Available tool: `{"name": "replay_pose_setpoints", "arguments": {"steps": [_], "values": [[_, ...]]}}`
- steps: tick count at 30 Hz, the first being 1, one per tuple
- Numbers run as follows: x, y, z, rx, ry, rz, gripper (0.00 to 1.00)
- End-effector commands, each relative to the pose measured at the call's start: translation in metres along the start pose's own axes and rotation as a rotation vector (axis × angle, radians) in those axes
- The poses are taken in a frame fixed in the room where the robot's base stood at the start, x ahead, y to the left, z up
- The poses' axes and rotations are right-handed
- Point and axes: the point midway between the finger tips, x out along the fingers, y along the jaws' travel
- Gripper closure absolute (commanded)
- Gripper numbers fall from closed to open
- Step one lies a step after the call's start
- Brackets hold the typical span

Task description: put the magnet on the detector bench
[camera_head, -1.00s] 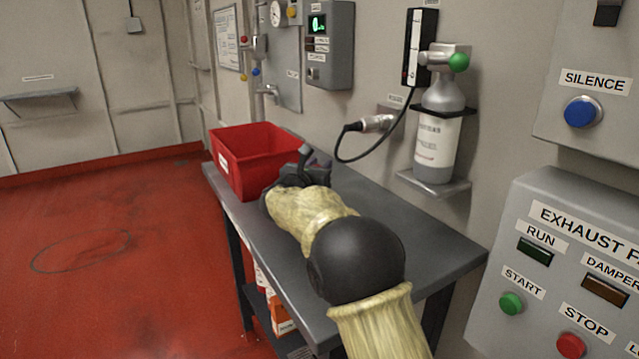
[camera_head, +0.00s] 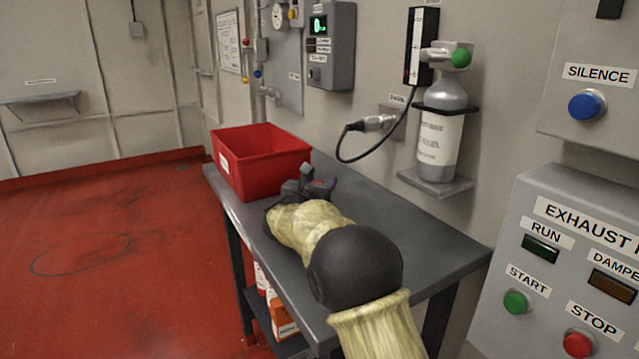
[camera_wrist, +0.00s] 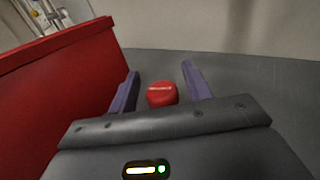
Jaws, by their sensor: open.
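A small red piece with a pale label, perhaps the magnet (camera_wrist: 162,94), sits on the grey surface in the wrist view. It lies between my two purple fingers, with a gap visible on each side. My gripper (camera_wrist: 160,86) is open around it, not closed on it. In the head view my gripper (camera_head: 318,183) is low over the grey bench (camera_head: 425,238), just right of the red bin. The red piece cannot be made out clearly there. No label in view shows whether this is the detector bench.
The red bin (camera_head: 262,170) stands on the bench's far left end, close beside my gripper; its wall (camera_wrist: 60,95) fills the wrist view's left. A gas bottle (camera_head: 438,140) on a wall shelf and a cable connector (camera_head: 375,124) are behind the bench. Its near right part is clear.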

Motion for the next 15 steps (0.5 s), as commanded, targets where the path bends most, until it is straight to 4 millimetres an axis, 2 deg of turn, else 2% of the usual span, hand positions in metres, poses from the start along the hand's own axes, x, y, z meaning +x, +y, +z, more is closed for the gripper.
{"name": "replay_pose_setpoints", "arguments": {"steps": [4, 8, 15], "values": [[0.001, -0.002, 0.004, 0.0, 0.0, -0.002, 0.51], [-0.012, 0.0, 0.003, -0.001, 0.001, 0.001, 0.51], [-0.055, 0.001, 0.003, -0.001, 0.001, 0.002, 0.51]]}}
